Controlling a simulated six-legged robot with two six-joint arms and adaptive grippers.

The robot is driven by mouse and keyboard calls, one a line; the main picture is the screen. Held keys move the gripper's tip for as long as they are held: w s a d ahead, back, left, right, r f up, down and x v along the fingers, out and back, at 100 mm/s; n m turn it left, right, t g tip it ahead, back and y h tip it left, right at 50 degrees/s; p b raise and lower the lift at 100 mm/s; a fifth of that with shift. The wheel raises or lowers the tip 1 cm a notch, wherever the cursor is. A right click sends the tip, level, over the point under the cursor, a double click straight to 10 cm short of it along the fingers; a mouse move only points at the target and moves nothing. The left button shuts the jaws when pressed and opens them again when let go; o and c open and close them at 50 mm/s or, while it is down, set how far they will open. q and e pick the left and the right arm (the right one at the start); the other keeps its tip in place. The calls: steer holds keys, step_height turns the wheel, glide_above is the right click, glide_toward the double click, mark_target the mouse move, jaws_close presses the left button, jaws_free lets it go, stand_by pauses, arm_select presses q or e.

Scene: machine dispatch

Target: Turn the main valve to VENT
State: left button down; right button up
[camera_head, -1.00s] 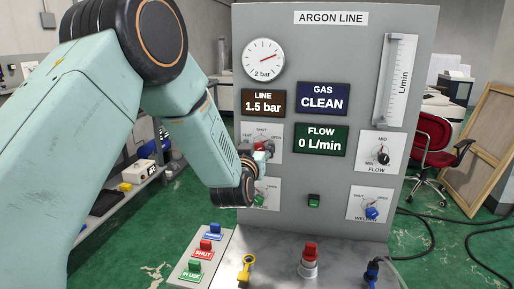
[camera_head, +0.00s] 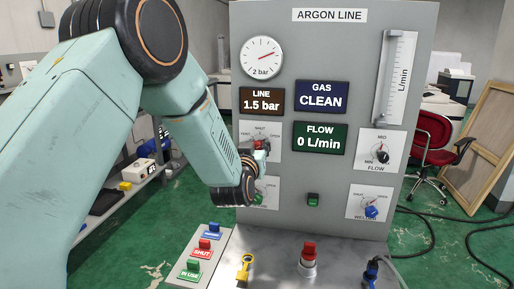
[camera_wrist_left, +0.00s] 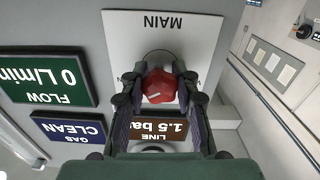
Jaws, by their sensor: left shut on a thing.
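The main valve has a red knob (camera_wrist_left: 160,87) on a white plate labelled MAIN (camera_wrist_left: 190,40), seen upside down in the left wrist view. My left gripper (camera_wrist_left: 158,82) is shut on the knob, one finger on each side. A short pale mark shows on the knob's face, slanting. In the head view the valve plate (camera_head: 274,128) carries SHUT at the top, VENT at the left and OPEN at the right. There my left gripper (camera_head: 261,151) covers most of the knob, and its pointing cannot be read. My right gripper is not in view.
The panel (camera_head: 350,60) shows a gauge (camera_head: 262,57), LINE 1.5 bar (camera_head: 261,101), GAS CLEAN (camera_head: 321,96) and FLOW 0 L/min (camera_head: 320,138). A green knob (camera_head: 259,197) sits just below my wrist. Flow (camera_head: 382,156) and blue (camera_head: 371,211) knobs are at right.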

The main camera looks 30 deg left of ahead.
arm_select(q)
steer(key=shift+n, duration=0.3)
steer(key=n+b, duration=0.3)
steer(key=n, duration=0.2)
steer(key=shift+b, duration=0.3)
steer(key=n+b, duration=0.4)
steer(key=n, duration=0.2)
steer(key=shift+f+n, duration=0.1)
steer(key=shift+n, duration=0.3)
steer(key=n+b, duration=0.4)
steer(key=n, duration=0.1)
steer(key=shift+b, duration=0.35)
steer(key=n+b, duration=0.5)
steer(key=n, duration=0.1)
steer(key=shift+f+n, duration=0.1)
steer(key=shift+n, duration=0.2)
